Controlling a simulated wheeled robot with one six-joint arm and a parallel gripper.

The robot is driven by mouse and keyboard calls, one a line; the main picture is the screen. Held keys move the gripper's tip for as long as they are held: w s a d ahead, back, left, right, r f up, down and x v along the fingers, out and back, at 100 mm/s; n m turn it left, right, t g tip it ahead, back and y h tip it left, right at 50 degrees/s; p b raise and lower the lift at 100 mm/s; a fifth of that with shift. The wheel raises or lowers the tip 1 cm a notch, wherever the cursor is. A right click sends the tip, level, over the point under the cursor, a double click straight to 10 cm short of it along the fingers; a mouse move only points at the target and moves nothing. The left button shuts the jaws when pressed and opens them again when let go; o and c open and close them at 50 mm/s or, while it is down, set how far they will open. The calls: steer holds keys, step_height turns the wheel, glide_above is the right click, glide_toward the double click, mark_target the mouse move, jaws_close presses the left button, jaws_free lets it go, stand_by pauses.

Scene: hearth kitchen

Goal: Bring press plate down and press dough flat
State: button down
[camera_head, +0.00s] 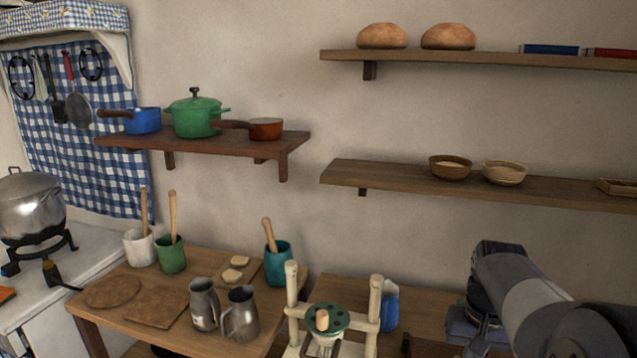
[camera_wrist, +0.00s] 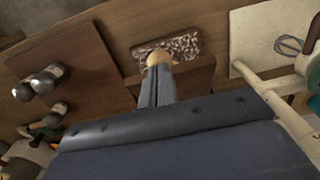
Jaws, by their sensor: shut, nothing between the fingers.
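The press (camera_head: 290,312) stands at the bottom middle of the head view, with two cream wooden posts. Between them is a green round plate (camera_head: 342,317) with dark holes and a pale knob on top. What lies under the plate is hidden, so I cannot tell whether dough is there. My gripper (camera_wrist: 161,98) is shut and empty in the wrist view. A round tan knob (camera_wrist: 159,57) shows just past its fingertips; I cannot tell whether they touch. Cream bars of a frame (camera_wrist: 285,87) show at the right there. In the head view my arm hides the fingertips.
Pale flat pieces (camera_head: 235,275) lie on a small board. Two metal jugs (camera_head: 240,314), a teal crock (camera_head: 278,264) and a blue-and-white jug (camera_head: 389,305) stand around the press. A shelf (camera_head: 480,187) hangs above. A speckled block (camera_wrist: 180,46) lies near the fingertips.

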steer(key=shift+f+b, duration=0.35)
steer(key=shift+f, duration=0.3)
steer(key=shift+s+a+f+b, duration=0.1)
steer(key=shift+s+f+b, duration=0.3)
steer(key=shift+f, duration=0.2)
steer(key=shift+s+a+f+b, duration=0.1)
steer(key=shift+s+f+b, duration=0.3)
steer(key=shift+f, duration=0.15)
stand_by(1.4)
steer(key=shift+s+a+f+b, duration=0.1)
steer(key=shift+s+f+b, duration=0.35)
steer(key=shift+f, duration=0.35)
steer(key=shift+s+a+f+b, duration=0.1)
steer(key=shift+s+f+b, duration=0.1)
steer(key=shift+f+b, duration=0.5)
steer(key=shift+s+a+f+b, duration=0.1)
steer(key=shift+s+f+b, duration=0.25)
steer(key=shift+f, duration=0.55)
stand_by(2.4)
